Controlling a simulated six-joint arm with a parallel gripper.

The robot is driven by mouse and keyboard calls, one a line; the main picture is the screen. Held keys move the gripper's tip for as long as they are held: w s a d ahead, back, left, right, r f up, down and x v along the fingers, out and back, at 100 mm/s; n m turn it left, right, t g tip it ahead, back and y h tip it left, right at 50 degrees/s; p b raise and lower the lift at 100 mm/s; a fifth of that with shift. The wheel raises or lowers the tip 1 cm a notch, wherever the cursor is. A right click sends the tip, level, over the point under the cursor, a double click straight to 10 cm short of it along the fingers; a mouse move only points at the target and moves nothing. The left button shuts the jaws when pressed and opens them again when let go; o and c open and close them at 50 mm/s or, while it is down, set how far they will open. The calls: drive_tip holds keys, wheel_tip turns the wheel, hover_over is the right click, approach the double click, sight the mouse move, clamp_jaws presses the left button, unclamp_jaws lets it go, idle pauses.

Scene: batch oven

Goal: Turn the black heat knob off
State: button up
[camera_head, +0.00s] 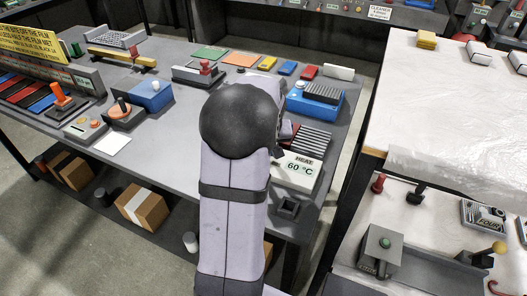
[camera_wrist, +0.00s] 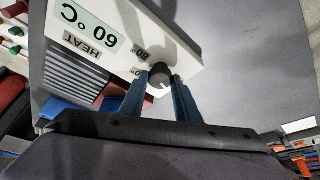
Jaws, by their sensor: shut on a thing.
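The black heat knob (camera_wrist: 160,73) sits on the white HEAT panel (camera_wrist: 172,45) in the wrist view. It has a pale mark on its face, and small dial numbers are printed beside it. My gripper (camera_wrist: 161,84) is shut on the knob, with one blue-grey finger on each side. The panel's display (camera_wrist: 88,27) reads 60 °C, upside down there. In the head view the HEAT panel (camera_head: 296,169) shows at the right of the grey table. My arm hides the knob and most of my gripper there.
A ribbed dark grille (camera_head: 312,137) is behind the panel. A blue box with a dark ribbed top (camera_head: 314,98) stands farther back. A small dark square holder (camera_head: 288,207) is at the table's front right.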

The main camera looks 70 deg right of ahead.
drive_tip(key=shift+s+f+n+t+b, duration=0.1)
drive_tip(key=shift+n+t+b, duration=0.2)
drive_tip(key=shift+n+b, duration=0.7)
drive_tip(key=shift+n+y, duration=0.3)
drive_tip(key=shift+y, duration=0.1)
drive_tip(key=o, duration=1)
drive_tip(key=shift+r, duration=0.2)
drive_tip(key=shift+b+v, duration=0.7)
drive_tip(key=shift+v, duration=2.9)
drive_tip(key=shift+f, duration=0.1)
